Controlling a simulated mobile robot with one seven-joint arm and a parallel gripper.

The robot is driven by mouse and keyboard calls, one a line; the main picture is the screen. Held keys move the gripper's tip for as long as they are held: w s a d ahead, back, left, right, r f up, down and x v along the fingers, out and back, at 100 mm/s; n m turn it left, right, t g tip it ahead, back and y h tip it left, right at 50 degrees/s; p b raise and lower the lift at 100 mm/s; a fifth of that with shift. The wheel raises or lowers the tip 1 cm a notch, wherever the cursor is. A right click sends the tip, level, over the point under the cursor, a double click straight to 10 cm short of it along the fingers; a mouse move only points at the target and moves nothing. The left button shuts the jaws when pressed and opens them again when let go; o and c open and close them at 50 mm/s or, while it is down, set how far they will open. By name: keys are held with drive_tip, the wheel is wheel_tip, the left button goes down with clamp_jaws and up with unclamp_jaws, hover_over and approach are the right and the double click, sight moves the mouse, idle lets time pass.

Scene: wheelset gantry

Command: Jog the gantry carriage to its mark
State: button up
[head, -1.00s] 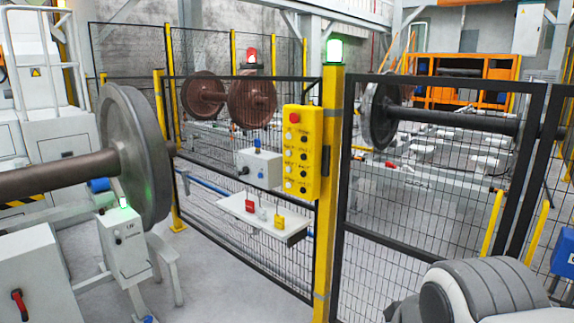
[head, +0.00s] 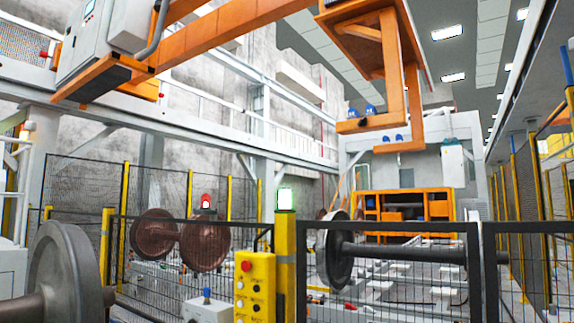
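The orange gantry beam (head: 215,45) crosses the top of the head view. The carriage (head: 372,50) hangs from it at upper right, an orange frame with hook-like arms (head: 400,142) reaching down over the fenced area. I cannot make out the carriage's mark. A yellow push-button box (head: 254,287) with a red button at its top is on the fence near the yellow post (head: 285,250); its lower part is cut off by the picture edge. My gripper is not in view.
Black mesh fence (head: 390,285) spans the front. Wheelsets stand inside the fence (head: 335,250) and at near left (head: 65,270). A grey-white box (head: 207,310) sits left of the button box.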

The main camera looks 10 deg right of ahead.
idle(0.4)
clamp_jaws()
idle(1.6)
